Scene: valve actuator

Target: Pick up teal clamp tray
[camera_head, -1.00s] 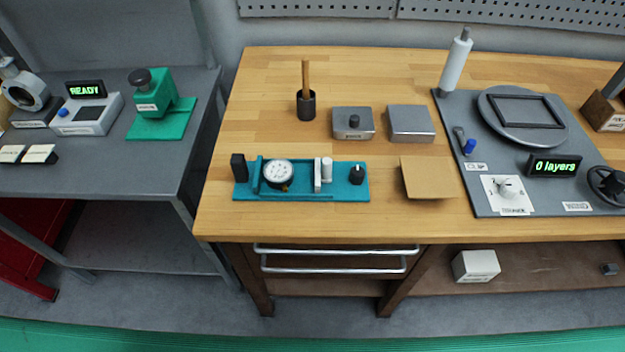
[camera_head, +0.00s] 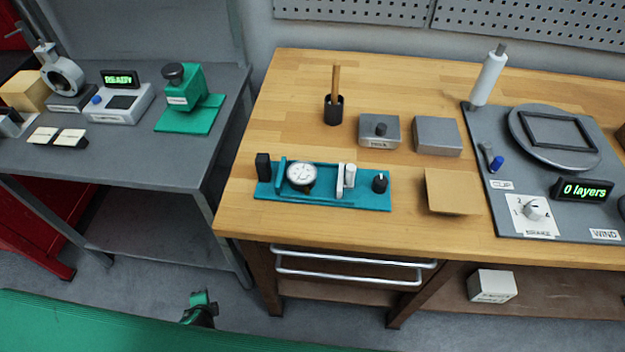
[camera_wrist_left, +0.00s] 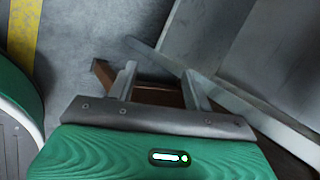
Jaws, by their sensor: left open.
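The teal clamp tray (camera_head: 325,197) lies on the wooden workbench near its front edge. It carries a round white dial gauge (camera_head: 301,174), a white upright piece (camera_head: 346,178), a black knob (camera_head: 380,182) and a black block at its left end. My left gripper shows low in the head view (camera_head: 200,310), in front of and below the benches, well apart from the tray. In the left wrist view its two fingers (camera_wrist_left: 160,86) are spread and empty, with floor and bench parts beyond. The tray is not seen there. My right gripper is not in view.
A tan square pad (camera_head: 452,191) lies right of the tray, with two grey metal boxes behind it. A black cup (camera_head: 334,110) stands behind the tray. A grey side bench (camera_head: 120,160) holds a green press. Drawer handles (camera_head: 350,263) protrude below the workbench edge.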

